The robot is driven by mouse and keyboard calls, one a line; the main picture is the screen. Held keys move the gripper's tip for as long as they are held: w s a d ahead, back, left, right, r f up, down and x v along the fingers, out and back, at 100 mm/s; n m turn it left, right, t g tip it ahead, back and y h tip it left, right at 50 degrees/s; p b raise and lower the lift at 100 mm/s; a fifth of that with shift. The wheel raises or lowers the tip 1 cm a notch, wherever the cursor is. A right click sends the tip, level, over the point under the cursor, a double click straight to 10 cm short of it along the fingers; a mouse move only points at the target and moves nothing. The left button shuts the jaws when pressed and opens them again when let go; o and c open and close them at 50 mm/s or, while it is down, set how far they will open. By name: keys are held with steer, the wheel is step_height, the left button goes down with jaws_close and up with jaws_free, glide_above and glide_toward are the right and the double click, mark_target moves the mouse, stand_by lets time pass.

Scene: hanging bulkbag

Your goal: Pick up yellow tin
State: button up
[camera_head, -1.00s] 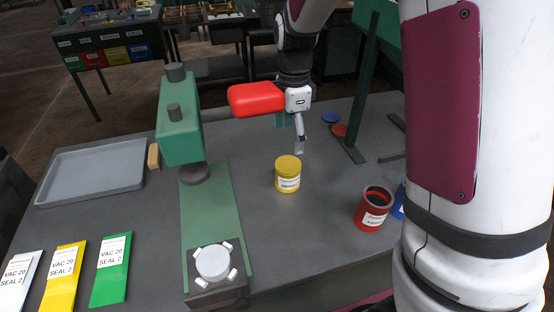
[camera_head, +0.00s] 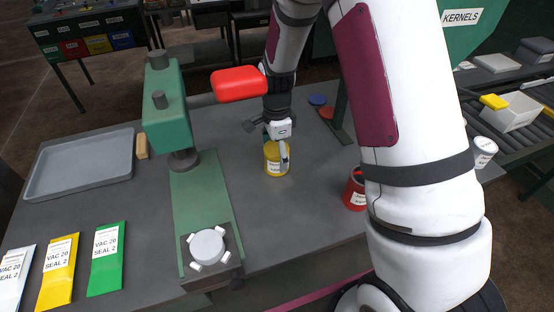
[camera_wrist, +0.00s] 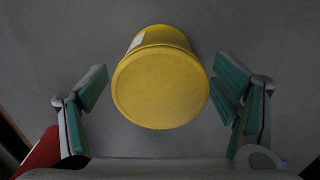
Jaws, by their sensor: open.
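The yellow tin (camera_head: 276,164) stands upright on the grey table, right of the green press, with a white label on its side. In the wrist view the tin (camera_wrist: 160,85) shows its round lid between my two fingers. My gripper (camera_wrist: 161,90) is open, with one green-padded finger on each side of the tin and a gap on both sides. In the head view my gripper (camera_head: 281,150) is just above and at the tin, partly covering it.
The green press (camera_head: 168,115) with its red handle (camera_head: 238,85) stands close left of the tin. A red tin (camera_head: 354,190) is to the right, partly hidden by my arm. A grey tray (camera_head: 80,165) and colored packets (camera_head: 106,258) lie at the left.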

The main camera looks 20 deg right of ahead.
steer(key=shift+f, duration=0.95)
steer(key=c, duration=1.3)
steer(key=shift+r, duration=0.1)
steer(key=shift+c, duration=0.2)
